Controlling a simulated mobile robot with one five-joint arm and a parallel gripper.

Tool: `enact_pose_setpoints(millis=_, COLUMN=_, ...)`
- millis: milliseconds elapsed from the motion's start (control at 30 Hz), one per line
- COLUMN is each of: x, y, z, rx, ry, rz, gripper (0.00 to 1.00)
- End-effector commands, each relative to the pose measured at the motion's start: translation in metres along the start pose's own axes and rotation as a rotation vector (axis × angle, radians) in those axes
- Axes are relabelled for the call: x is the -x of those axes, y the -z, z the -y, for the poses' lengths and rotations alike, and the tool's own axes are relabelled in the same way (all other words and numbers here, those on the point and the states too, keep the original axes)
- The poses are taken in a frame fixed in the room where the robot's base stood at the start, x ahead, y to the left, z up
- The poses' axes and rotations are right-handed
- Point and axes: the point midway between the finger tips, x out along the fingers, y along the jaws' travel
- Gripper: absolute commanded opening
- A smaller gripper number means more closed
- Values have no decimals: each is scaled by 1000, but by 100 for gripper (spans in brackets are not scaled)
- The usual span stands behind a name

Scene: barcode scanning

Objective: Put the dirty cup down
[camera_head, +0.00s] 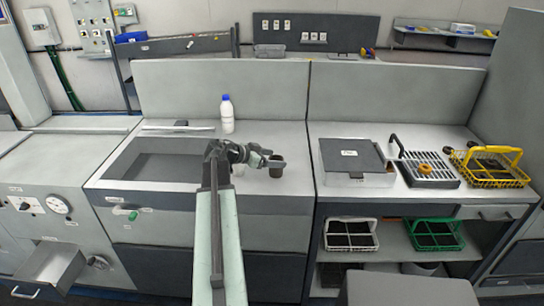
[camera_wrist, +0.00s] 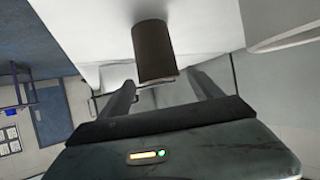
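The dark brown cup (camera_head: 276,171) is upright at the right part of the sink counter, just right of my gripper (camera_head: 264,160). In the wrist view the cup (camera_wrist: 153,52) is just past my fingertips, in line with the space between them. My gripper's two fingers (camera_wrist: 162,80) are spread wider than the cup, with a gap showing at each side. The cup seems to rest on the counter (camera_head: 297,182); contact at its base is hard to make out. No mark or dirt on it can be made out.
A white bottle with a blue cap (camera_head: 227,115) stands behind my arm. The sink basin (camera_head: 150,165) is to the left. On the right counter are a grey lidded box (camera_head: 352,160), a drain grate (camera_head: 432,174) and a yellow basket (camera_head: 490,167). White and green baskets sit below.

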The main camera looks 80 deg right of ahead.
Motion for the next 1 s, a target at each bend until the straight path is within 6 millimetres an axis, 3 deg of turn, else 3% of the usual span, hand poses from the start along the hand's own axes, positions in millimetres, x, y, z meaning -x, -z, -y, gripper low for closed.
enact_pose_setpoints(millis=167, x=1, y=2, z=0, rx=0, ry=0, rz=0, gripper=74)
enact_pose_setpoints(millis=267, x=7, y=13, z=0, rx=0, ry=1, rz=0, gripper=74)
enact_pose_setpoints(millis=700, x=109, y=13, z=0, rx=2, ry=4, rz=-1, gripper=74)
enact_pose_setpoints(millis=1000, x=126, y=9, z=0, rx=1, ry=2, rz=-1, gripper=74)
